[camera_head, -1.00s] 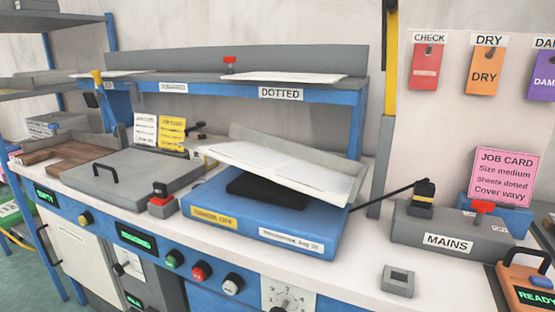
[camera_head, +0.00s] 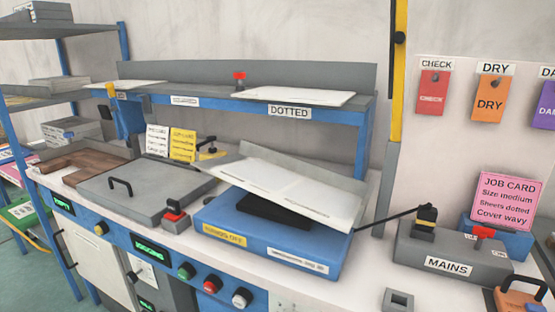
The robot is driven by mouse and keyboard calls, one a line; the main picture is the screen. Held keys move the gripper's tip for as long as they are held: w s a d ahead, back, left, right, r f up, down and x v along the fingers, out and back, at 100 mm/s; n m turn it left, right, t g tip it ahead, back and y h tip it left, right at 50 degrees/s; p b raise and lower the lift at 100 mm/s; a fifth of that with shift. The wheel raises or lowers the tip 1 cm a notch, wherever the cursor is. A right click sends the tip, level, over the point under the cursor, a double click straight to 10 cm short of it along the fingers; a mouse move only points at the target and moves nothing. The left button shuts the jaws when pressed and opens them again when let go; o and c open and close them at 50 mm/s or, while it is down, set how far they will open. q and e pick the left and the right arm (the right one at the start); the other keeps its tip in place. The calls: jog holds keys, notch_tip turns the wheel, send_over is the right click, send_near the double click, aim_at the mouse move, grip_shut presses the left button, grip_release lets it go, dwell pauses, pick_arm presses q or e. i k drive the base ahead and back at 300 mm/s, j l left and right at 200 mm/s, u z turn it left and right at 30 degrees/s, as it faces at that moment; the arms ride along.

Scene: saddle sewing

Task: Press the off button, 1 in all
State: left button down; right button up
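On the blue front panel below the worktop are a green button (camera_head: 186,270), a red button (camera_head: 212,284) and a white knob-like button (camera_head: 241,297) in a row. No readable lettering shows which one is the off button. A small grey box with a red-topped, black-stemmed control (camera_head: 174,216) stands on the worktop above them. Neither of my grippers is in view.
A blue machine (camera_head: 225,238) with a tilted grey-white tray (camera_head: 290,190) fills the middle of the worktop. A grey lidded box (camera_head: 150,195) stands to its left. A blue shelf (camera_head: 220,105) is behind. A small grey square block (camera_head: 398,300) sits near the front edge.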

aim_at(210, 289)
jog(key=k+j+u, duration=0.1)
jog(key=j, duration=0.45)
jog(key=k+j, duration=0.15)
jog(key=j, duration=0.45)
jog(key=k+j+u, duration=0.15)
jog(key=j, duration=0.4)
jog(key=i, duration=0.05)
